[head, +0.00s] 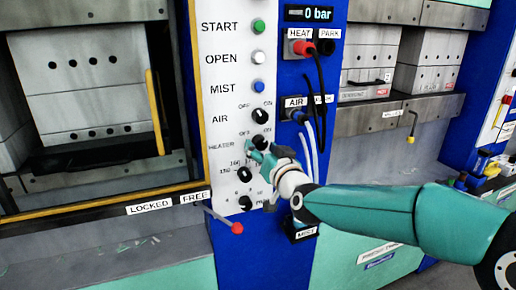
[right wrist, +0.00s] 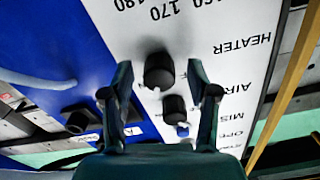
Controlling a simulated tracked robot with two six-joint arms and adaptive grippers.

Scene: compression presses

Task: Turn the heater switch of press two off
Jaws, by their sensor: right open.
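The heater knob (head: 260,143) is a black rotary knob on the white control panel (head: 222,100), beside the HEATER label and below the AIR knob (head: 261,115). My right gripper (head: 257,151) is at this knob and hides part of it. In the right wrist view the heater knob (right wrist: 158,70) shows between the two spread fingertips of my right gripper (right wrist: 160,72), with a gap on each side. The jaws are open and hold nothing. I cannot tell for certain which way the heater knob points. My left gripper is not in view.
Green, white and blue buttons (head: 258,56) sit above the knobs. The temperature knob (head: 244,173) and a lower knob (head: 245,203) are just below my gripper. Cables (head: 316,85) hang at the right of the panel. A red-tipped lever (head: 236,227) sticks out below.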

